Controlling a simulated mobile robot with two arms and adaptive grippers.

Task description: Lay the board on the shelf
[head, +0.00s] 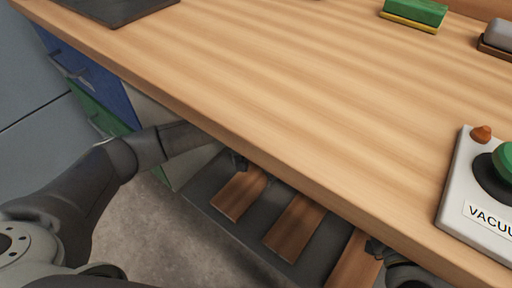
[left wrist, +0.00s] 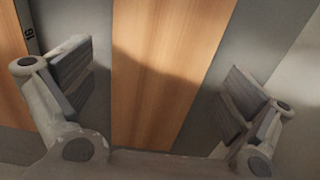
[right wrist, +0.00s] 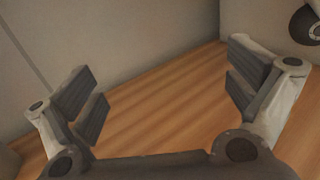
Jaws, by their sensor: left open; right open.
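Several brown wooden boards lie on a dark grey shelf (head: 230,230) under the tabletop: a left board (head: 239,193), a middle board (head: 294,227) and a right board (head: 350,262). Which one the task means I cannot tell. My right gripper (head: 376,248) is beside the right board. In the right wrist view it is open (right wrist: 168,100) over a wooden surface (right wrist: 165,95).
The wooden tabletop (head: 270,80) overhangs the shelf. On it are a green sponge (head: 415,12), a vacuum switch box (head: 470,195) and a dark plate (head: 110,5). Blue and green drawers (head: 95,75) stand at left. The tabletop's middle is clear.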

